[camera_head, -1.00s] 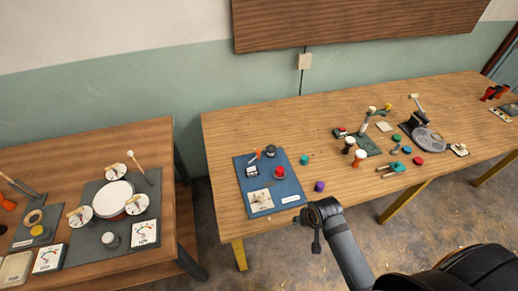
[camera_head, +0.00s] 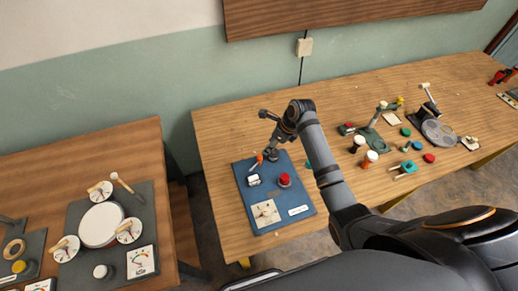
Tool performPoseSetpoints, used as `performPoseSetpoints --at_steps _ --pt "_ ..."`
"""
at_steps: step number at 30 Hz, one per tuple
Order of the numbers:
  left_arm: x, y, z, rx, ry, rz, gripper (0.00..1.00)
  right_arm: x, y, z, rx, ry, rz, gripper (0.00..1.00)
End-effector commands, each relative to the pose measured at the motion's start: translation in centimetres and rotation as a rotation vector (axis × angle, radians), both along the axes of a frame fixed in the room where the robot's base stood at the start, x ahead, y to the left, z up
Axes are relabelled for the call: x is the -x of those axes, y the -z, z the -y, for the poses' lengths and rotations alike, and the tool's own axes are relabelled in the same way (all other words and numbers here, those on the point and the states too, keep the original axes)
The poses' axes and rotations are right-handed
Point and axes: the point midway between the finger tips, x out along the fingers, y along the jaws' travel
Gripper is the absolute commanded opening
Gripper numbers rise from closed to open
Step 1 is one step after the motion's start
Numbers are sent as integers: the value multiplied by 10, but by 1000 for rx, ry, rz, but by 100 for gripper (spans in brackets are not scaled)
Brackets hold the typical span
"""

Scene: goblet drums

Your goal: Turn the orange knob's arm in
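The orange knob's arm (camera_head: 259,158) shows as a small orange piece at the back of the blue board (camera_head: 247,196) on the right-hand wooden table. My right arm reaches in from the lower right, across the table. Its gripper (camera_head: 271,154) points down at the back of the board, right beside the orange piece. The fingertips are dark and small, so I cannot tell whether they are open or shut, or whether they touch the knob. The gripper and wrist partly cover that corner of the board. My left gripper is not in view.
Several coloured knobs and stands are farther right, behind my arm. A second table (camera_head: 100,150) with a drum (camera_head: 101,225) stands at left, across a gap.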

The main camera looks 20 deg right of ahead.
Motion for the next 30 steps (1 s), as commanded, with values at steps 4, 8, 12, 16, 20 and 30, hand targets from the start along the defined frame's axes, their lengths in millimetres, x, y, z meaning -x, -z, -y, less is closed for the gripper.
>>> performPoseSetpoints --at_steps 4,8,12,16,20,30 --pt "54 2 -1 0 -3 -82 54 -4 20 -7 -1 -2 -4 46" --pt "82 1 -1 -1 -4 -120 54 -11 47 -15 -1 -2 -4 46" --pt "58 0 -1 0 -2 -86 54 -19 73 -23 1 -4 -2 46" --pt "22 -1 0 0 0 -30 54 -23 88 -27 2 -3 -1 46" --pt "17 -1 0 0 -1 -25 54 -25 94 -29 2 -4 0 46" --pt "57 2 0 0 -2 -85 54 -25 94 -29 2 -3 1 31"
